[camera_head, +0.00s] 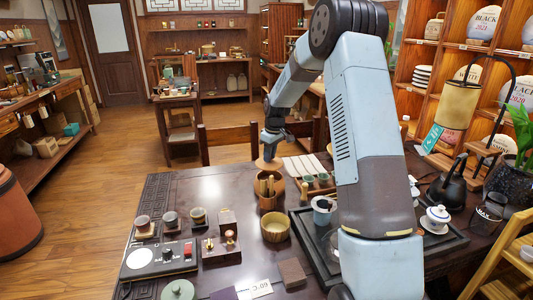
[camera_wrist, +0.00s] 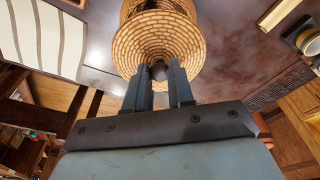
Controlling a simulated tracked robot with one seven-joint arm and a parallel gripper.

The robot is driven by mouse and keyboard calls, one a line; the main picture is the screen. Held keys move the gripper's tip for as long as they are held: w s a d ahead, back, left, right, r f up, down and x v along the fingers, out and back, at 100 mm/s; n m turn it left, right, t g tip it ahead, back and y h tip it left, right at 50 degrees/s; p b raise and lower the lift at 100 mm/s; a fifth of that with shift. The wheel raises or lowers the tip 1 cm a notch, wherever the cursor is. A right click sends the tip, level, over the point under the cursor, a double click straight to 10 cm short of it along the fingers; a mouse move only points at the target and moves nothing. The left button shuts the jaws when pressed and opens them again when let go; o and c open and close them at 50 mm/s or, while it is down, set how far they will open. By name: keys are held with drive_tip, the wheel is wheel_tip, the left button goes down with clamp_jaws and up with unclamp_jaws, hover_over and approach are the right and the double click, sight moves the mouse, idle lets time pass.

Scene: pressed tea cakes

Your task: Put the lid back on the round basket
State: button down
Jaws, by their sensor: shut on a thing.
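The round woven lid (camera_wrist: 160,45) fills the upper middle of the wrist view, tan with darker weave lines. My gripper (camera_wrist: 160,72) is shut on the knob at the lid's centre, which its fingers partly hide. In the head view the lid (camera_head: 268,164) is a small tan disc under my gripper (camera_head: 270,151), above the dark table. A brown round basket (camera_head: 280,184) seems to show just below the lid, partly hidden behind a tool holder. Whether lid and basket touch, I cannot tell.
A wooden holder with upright tools (camera_head: 267,200) stands just in front of the lid. A tan bowl (camera_head: 275,230) is nearer. Small cups (camera_head: 325,178) and pale strips (camera_head: 305,166) lie to the right.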

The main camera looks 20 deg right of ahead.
sight(270, 165)
drive_tip(key=shift+f, duration=2.55)
drive_tip(key=shift+s+r, duration=0.1)
drive_tip(key=shift+f, duration=0.2)
idle(0.4)
drive_tip(key=c, duration=0.9)
unclamp_jaws()
drive_tip(key=shift+o, duration=0.5)
